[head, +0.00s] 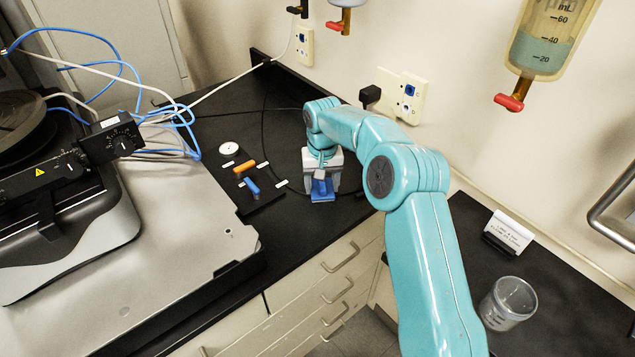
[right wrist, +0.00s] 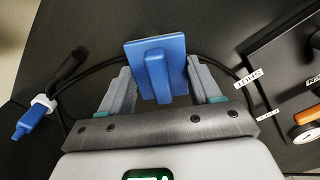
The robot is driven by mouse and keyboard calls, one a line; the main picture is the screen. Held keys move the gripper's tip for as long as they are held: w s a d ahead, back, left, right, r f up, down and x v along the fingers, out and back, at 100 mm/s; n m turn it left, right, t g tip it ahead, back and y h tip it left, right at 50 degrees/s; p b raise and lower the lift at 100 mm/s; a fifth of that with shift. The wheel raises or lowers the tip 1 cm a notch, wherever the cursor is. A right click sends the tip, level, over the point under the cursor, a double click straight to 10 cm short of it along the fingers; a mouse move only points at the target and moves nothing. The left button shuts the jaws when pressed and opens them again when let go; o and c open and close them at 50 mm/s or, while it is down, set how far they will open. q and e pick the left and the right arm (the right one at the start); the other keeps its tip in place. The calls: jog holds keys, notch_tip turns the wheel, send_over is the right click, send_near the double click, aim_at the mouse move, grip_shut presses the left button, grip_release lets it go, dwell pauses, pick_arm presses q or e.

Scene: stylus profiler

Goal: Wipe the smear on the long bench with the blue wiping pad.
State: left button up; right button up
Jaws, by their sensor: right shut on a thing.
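The blue wiping pad (head: 322,190) is at the black long bench (head: 225,125), below my right gripper (head: 322,176). In the right wrist view the pad (right wrist: 172,50) is a flat blue block with a raised handle, between the two grey fingers of my right gripper (right wrist: 158,78). The gripper is shut on the pad. I cannot tell whether the pad touches the bench top. I cannot make out the smear in either view. My left gripper is not in view.
A dark board with an orange-handled (head: 244,167) and a blue-handled item (head: 252,185) lies left of the pad. A black cable crosses the bench behind it. A grey instrument (head: 150,240) fills the left. A clear beaker (head: 508,302) stands on the right bench.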

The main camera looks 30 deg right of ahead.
jog(key=shift+d+r+p, duration=0.1)
jog(key=shift+d+p, duration=0.6)
jog(key=shift+d, duration=0.55)
jog(key=shift+a+f, duration=0.1)
jog(key=shift+f, duration=0.1)
jog(key=shift+a+f+b, duration=0.15)
jog(key=shift+a+b, duration=0.15)
jog(key=shift+b, duration=0.1)
jog(key=shift+s+a+f+b, duration=0.15)
jog(key=shift+a+b, duration=0.5)
jog(key=shift+a, duration=1)
jog(key=shift+r+p, duration=0.25)
jog(key=shift+p, duration=0.3)
jog(key=shift+w+d+p, duration=0.2)
jog(key=shift+d+p, duration=0.4)
jog(key=shift+d, duration=0.45)
jog(key=shift+w+d+p, duration=0.15)
jog(key=shift+d+p, duration=0.4)
jog(key=shift+d, duration=0.45)
jog(key=shift+r, duration=0.15)
jog(key=shift+a+f+b, duration=0.2)
jog(key=shift+a+b, duration=0.1)
jog(key=shift+a, duration=0.2)
jog(key=shift+a+r+b, duration=0.15)
jog(key=shift+a+b, duration=0.4)
jog(key=shift+a, duration=0.95)
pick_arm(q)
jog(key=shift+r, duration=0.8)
pick_arm(e)
jog(key=shift+s, duration=0.1)
